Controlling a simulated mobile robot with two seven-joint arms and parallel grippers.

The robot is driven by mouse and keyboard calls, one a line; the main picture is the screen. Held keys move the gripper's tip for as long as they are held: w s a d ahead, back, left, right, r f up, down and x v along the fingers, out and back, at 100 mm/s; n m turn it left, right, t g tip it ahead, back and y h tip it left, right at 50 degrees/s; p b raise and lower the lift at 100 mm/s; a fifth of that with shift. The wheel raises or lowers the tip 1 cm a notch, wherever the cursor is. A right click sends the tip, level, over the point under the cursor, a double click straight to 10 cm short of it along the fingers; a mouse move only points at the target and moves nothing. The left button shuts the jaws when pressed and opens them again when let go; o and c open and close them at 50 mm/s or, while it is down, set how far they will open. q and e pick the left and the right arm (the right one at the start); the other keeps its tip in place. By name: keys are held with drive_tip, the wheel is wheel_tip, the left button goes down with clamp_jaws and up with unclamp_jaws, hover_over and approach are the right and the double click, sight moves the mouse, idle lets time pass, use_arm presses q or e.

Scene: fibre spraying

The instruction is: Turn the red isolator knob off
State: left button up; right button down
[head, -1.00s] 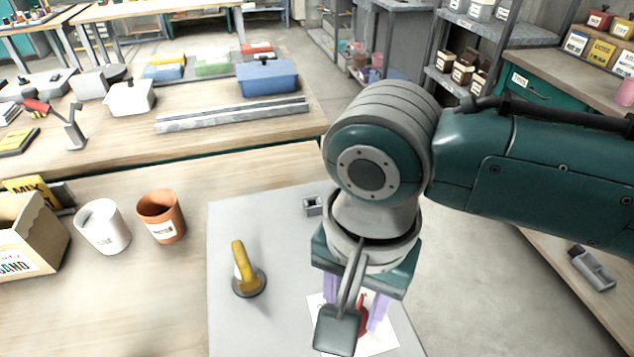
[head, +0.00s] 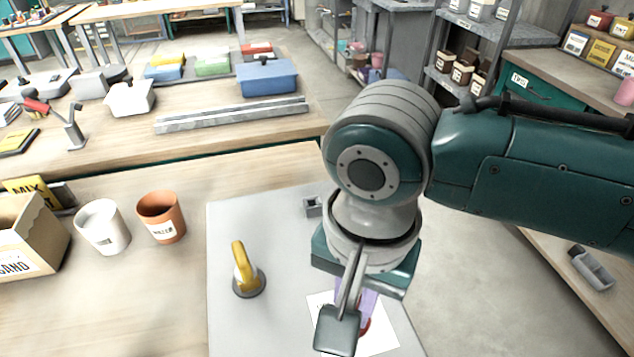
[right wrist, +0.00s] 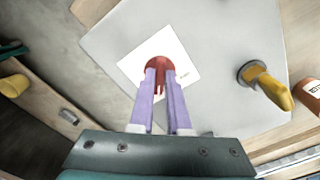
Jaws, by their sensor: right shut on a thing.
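The red isolator knob (right wrist: 158,63) sits on a white card on the grey panel (right wrist: 215,85) in the right wrist view. In the head view only a bit of the red knob (head: 365,326) shows beside my wrist parts. My right gripper (right wrist: 160,72) has its two purple fingers closed on the knob, one on each side. In the head view my right gripper (head: 366,308) is mostly hidden behind its own wrist. My left gripper is not in view.
A yellow lever (head: 244,265) on a round dark base stands on the panel to the left. A small grey block (head: 312,207) is near the panel's back edge. An orange cup (head: 161,217), a white cup (head: 103,227) and a cardboard box (head: 30,235) stand further left.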

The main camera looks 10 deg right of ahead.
drive_tip(key=shift+r+n+p, duration=0.15)
drive_tip(key=shift+n+p, duration=0.8)
drive_tip(key=shift+n, duration=0.05)
drive_tip(key=shift+s+n+p, duration=0.1)
drive_tip(key=shift+n+p, duration=0.5)
drive_tip(key=shift+n, duration=0.3)
drive_tip(key=n+p, duration=0.1)
drive_tip(key=n, duration=0.1)
drive_tip(key=shift+n, duration=0.3)
drive_tip(key=n+p, duration=0.1)
drive_tip(key=n, duration=0.1)
drive_tip(key=shift+d+n, duration=0.1)
drive_tip(key=shift+n, duration=0.3)
drive_tip(key=n+p, duration=0.1)
drive_tip(key=n, duration=0.2)
drive_tip(key=shift+n, duration=1.8)
